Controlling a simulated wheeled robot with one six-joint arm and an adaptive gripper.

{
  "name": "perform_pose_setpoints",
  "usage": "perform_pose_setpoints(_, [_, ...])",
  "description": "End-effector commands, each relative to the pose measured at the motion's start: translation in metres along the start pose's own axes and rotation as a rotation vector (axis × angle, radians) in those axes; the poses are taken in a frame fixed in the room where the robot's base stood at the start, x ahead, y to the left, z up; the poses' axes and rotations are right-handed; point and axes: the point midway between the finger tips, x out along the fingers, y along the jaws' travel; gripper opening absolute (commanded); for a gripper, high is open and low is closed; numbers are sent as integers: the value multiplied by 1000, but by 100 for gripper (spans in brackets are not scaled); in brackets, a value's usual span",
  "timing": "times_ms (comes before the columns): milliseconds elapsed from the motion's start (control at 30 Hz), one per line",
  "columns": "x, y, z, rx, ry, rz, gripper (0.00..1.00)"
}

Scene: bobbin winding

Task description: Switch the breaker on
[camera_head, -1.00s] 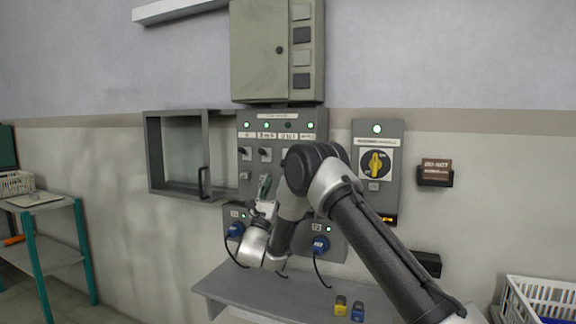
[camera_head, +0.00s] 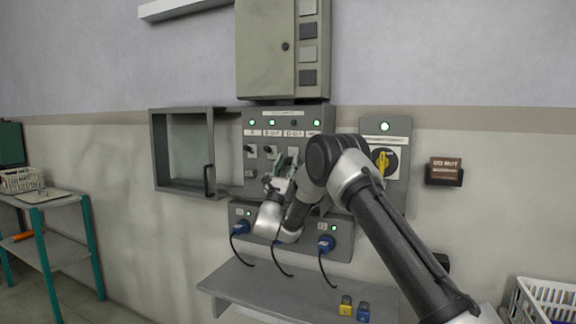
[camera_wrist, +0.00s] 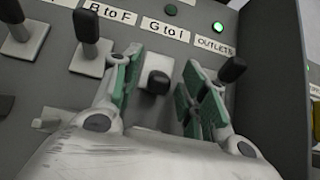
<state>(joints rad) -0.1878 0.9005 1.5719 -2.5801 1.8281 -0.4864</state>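The breaker panel (camera_head: 252,205) is on the wall, with a row of black levers under labels. In the wrist view the "G to I" breaker lever (camera_wrist: 158,83) points down toward the camera, and the lamp (camera_wrist: 170,10) above its label is dark. The "B to F" lever (camera_wrist: 87,26) and the "OUTLETS" lever (camera_wrist: 232,69) stand up; the OUTLETS lamp (camera_wrist: 218,27) is green. My gripper (camera_wrist: 163,92) is open, its green-padded fingers on either side of the G to I lever, with gaps showing. My gripper (camera_head: 284,168) partly hides the panel in the head view.
An open-fronted wall box (camera_head: 180,150) with a handle adjoins the panel's left. A yellow rotary switch (camera_head: 383,160) is at the right. Below are blue plugs (camera_head: 327,243) with hanging cables and a grey shelf (camera_head: 270,288) holding yellow and blue padlocks (camera_head: 346,305).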

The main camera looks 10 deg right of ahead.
Motion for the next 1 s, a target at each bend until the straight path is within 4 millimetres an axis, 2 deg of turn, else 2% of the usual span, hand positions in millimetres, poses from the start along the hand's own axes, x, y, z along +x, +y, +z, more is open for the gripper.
perform_pose_setpoints(33, [0,0,0,0,0,0,36])
perform_pose_setpoints(233, [0,0,0,0,0,0,0])
perform_pose_setpoints(667, [0,1,5,2,68,1,0])
perform_pose_setpoints(1000, [6,1,19,4,326,1,0])
